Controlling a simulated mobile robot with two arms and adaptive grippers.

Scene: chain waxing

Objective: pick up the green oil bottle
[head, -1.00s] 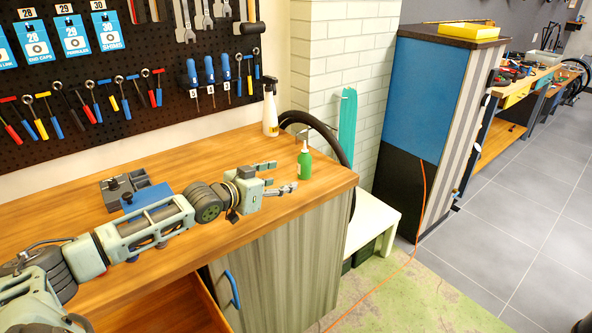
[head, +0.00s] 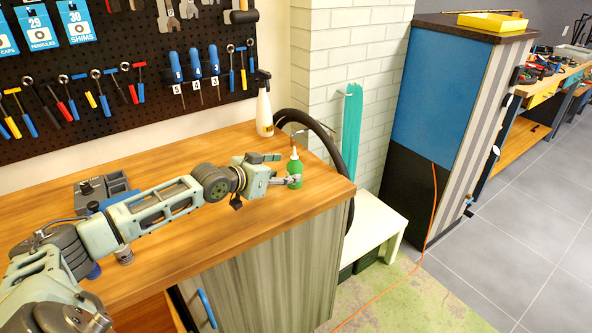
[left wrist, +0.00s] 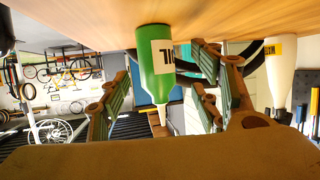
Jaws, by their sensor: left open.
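The green oil bottle (head: 294,172) stands upright near the right end of the wooden workbench, with a pale nozzle on top. In the left wrist view the bottle stands between the open fingers. Whether the fingers touch it I cannot tell. My right gripper is not in view.
A white spray bottle (head: 264,108) stands behind the green bottle, near the pegboard (head: 130,70). A grey and blue tool block (head: 105,190) sits behind my left arm. The bench (head: 262,222) is clear in front of the bottle.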

